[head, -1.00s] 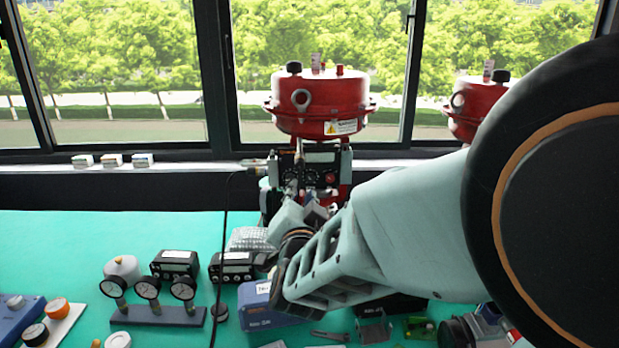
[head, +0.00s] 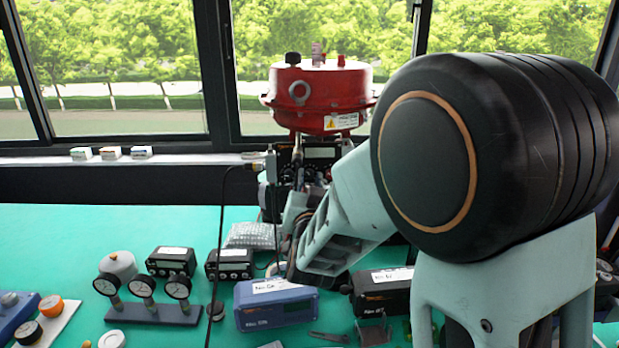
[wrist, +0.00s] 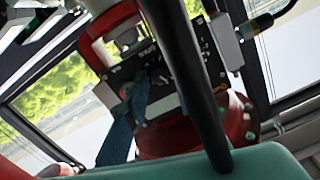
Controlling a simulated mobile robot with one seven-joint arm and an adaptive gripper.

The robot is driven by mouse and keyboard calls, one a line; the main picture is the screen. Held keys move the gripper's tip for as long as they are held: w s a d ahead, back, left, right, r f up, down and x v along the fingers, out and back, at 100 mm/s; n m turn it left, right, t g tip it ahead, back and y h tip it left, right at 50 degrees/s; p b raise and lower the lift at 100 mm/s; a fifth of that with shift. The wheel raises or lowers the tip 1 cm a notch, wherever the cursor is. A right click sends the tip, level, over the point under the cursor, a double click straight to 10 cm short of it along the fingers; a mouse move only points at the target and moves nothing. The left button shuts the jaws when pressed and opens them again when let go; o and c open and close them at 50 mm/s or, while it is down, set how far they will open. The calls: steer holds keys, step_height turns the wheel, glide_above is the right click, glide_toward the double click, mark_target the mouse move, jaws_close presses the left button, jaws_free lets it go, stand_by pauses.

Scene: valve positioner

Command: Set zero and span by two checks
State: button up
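The valve positioner (head: 322,153) is a dark box with a small display, mounted under the red round actuator (head: 318,98) by the window. In the wrist view the dark positioner (wrist: 118,72) appears tilted against the red actuator body (wrist: 180,138). My gripper (head: 292,207) is at the positioner's lower front, partly hidden by my own arm. Dark blue finger-like parts (wrist: 128,118) reach up to the positioner's face in the wrist view. Whether they touch it, and how far apart they are, I cannot tell. The positioner's knobs and reading are too small or hidden.
A black cable (head: 222,225) hangs left of the positioner and crosses the wrist view. A gauge stand (head: 150,312), small display units (head: 172,262), a blue box (head: 275,303) and a black box (head: 385,291) occupy the green bench (head: 60,240). The bench's back left is clear.

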steer(key=shift+w, duration=0.4)
steer(key=shift+c, duration=0.4)
jaws_close()
steer(key=shift+n, duration=0.4)
steer(key=shift+n+b, duration=0.65)
steer(key=shift+n, duration=0.25)
steer(key=shift+n+b, duration=0.3)
steer(key=shift+n, duration=1.2)
